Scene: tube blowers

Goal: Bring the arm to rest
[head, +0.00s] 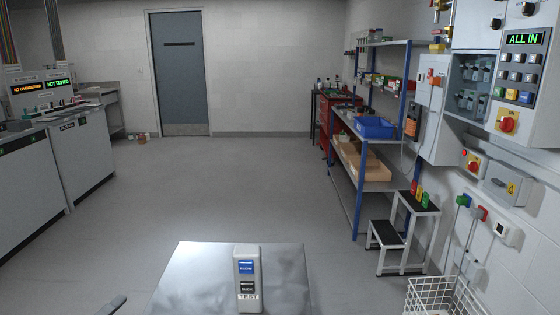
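A small grey tapered shape (112,306) shows at the bottom edge, left of the metal-topped surface. It may be part of my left arm, but I cannot tell which part. No gripper fingers can be made out, and nothing of my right arm shows. A grey upright box (247,276) with a blue label, a dark label and the word TEST stands on the metal-topped surface (195,280) at the bottom centre. Nothing is seen touching the box.
Grey cabinets (85,155) with lit displays stand at left. Blue-post shelves (362,190), a step stool (402,235), a white wire basket (445,298) and wall panels (508,85) line the right. The middle floor is clear towards a grey door (180,90).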

